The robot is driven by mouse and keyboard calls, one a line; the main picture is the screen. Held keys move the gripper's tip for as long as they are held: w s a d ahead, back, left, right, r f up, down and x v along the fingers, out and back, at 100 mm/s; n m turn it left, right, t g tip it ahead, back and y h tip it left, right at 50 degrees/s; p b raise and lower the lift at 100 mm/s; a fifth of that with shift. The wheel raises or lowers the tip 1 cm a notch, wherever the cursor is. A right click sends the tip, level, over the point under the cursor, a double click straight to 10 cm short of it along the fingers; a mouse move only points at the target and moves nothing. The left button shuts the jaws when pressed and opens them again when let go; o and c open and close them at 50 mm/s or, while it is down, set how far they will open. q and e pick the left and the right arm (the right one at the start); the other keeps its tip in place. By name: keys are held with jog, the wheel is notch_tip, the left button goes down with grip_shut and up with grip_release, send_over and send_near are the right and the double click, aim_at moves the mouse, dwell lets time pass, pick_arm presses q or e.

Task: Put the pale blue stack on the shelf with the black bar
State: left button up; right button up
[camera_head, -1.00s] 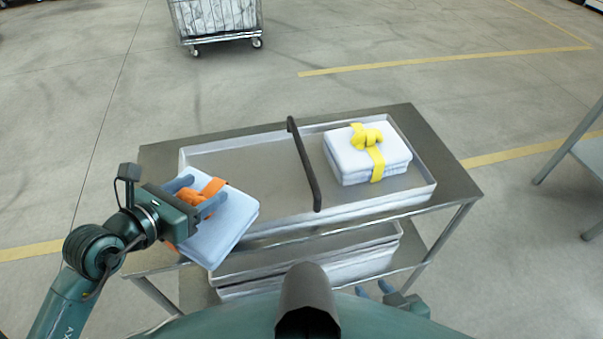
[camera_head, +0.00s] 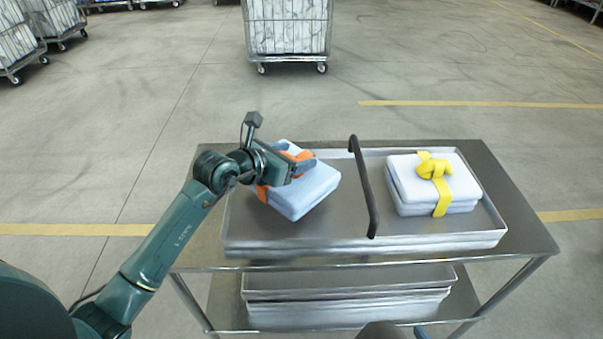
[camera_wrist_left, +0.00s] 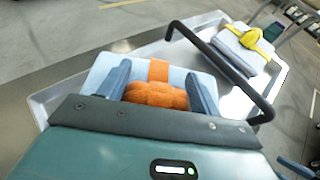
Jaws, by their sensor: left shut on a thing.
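A pale blue stack (camera_head: 316,192) with an orange strap is in my left gripper (camera_head: 300,165), over the left part of the upper tray (camera_head: 300,242) on the cart. It sits at a slant, and I cannot tell whether it touches the tray floor. In the left wrist view the gripper fingers (camera_wrist_left: 158,88) clasp the orange bundle on the stack (camera_wrist_left: 185,75). The black bar (camera_head: 363,188) arches over the middle of the tray, just right of the stack. My right gripper (camera_head: 420,332) barely shows at the bottom edge; its jaws are unclear.
A second pale stack (camera_head: 405,180) with a yellow strap lies in the tray right of the bar. A lower tray (camera_head: 345,312) is on the cart's shelf below. A wheeled cage cart (camera_head: 289,30) stands beyond on open floor.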

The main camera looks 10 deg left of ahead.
pick_arm(q)
jog(key=shift+f, duration=1.95)
jog(key=shift+f, duration=0.15)
jog(key=o, duration=1.4)
jog(key=shift+f, duration=0.1)
jog(key=shift+o, duration=0.2)
jog(key=v, duration=1.2)
jog(key=shift+b, duration=0.3)
